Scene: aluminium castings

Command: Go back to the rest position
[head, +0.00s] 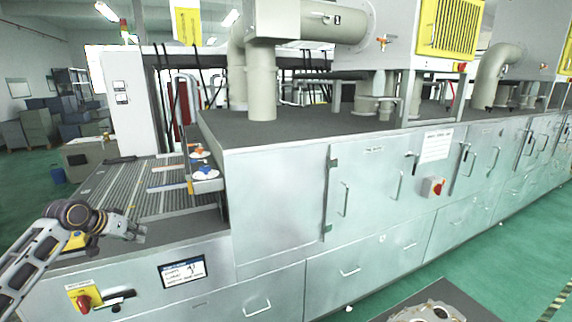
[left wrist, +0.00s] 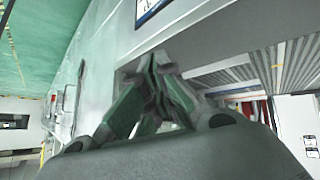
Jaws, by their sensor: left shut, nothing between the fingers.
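My left gripper (head: 137,232) comes in from the left in the head view, over the near edge of the slatted conveyor bed (head: 128,187). In the left wrist view, the fingers of my left gripper (left wrist: 152,70) meet at their tips, shut with nothing between them. The metal front of the machine lies beyond the fingers there. My right gripper is in neither view.
A long metal machine (head: 276,205) with doors and handles runs to the right. A screen (head: 183,271) and a red switch (head: 84,300) sit on its near panel. A metal casting (head: 432,312) lies at the bottom right.

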